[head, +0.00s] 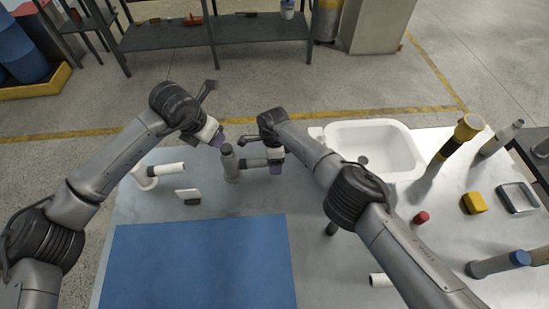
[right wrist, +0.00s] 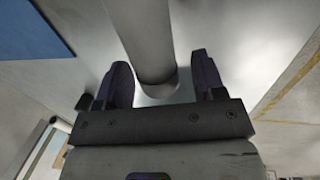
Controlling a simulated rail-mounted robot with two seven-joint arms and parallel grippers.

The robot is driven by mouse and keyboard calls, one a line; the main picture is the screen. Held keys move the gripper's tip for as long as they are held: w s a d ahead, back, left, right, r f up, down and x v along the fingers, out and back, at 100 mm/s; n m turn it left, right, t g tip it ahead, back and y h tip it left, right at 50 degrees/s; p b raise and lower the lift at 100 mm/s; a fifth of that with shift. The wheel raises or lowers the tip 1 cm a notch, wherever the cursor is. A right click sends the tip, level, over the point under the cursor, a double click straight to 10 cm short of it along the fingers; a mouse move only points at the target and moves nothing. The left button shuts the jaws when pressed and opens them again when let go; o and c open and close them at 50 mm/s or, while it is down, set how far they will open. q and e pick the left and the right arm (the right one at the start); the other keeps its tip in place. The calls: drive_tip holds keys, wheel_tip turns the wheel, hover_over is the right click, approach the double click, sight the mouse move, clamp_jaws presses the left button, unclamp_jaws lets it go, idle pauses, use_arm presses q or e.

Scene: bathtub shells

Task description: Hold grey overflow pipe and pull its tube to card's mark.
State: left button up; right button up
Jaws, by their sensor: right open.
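The grey overflow pipe (head: 231,168) stands upright on the table, with a darker grey tube (head: 254,162) reaching sideways from it to the right. A small white card (head: 187,194) stands to its left; I cannot make out a mark on it. My left gripper (head: 218,139) is just above and left of the pipe's top; its finger gap is not clear. My right gripper (head: 276,164) is at the right end of the tube. In the right wrist view my right gripper (right wrist: 162,75) is open, with a grey cylinder (right wrist: 145,40) between its fingers, apparently not clamped.
A white elbow pipe (head: 160,171) lies left of the card. A blue mat (head: 200,265) covers the front left. A white tub (head: 372,150) is at the back right.

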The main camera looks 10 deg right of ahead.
drive_tip(key=shift+c, duration=0.4)
drive_tip(key=c, duration=0.9)
use_arm(q)
drive_tip(key=shift+o, duration=1)
drive_tip(key=shift+f, duration=0.1)
use_arm(e)
drive_tip(key=shift+c, duration=0.4)
use_arm(q)
drive_tip(key=shift+o, duration=1.1)
drive_tip(key=s+d+f+m+h, duration=0.1)
drive_tip(key=s+d+f+h, duration=0.1)
drive_tip(key=d+f+h, duration=0.2)
drive_tip(key=shift+s+d+m, duration=0.15)
drive_tip(key=shift+d+m, duration=0.05)
drive_tip(key=shift+m, duration=0.2)
drive_tip(key=n+t+h, duration=0.3)
drive_tip(key=t+h, duration=0.2)
drive_tip(key=t, duration=0.6)
approach(222, 152)
drive_tip(key=x, duration=1.1)
drive_tip(key=shift+w+d, duration=0.3)
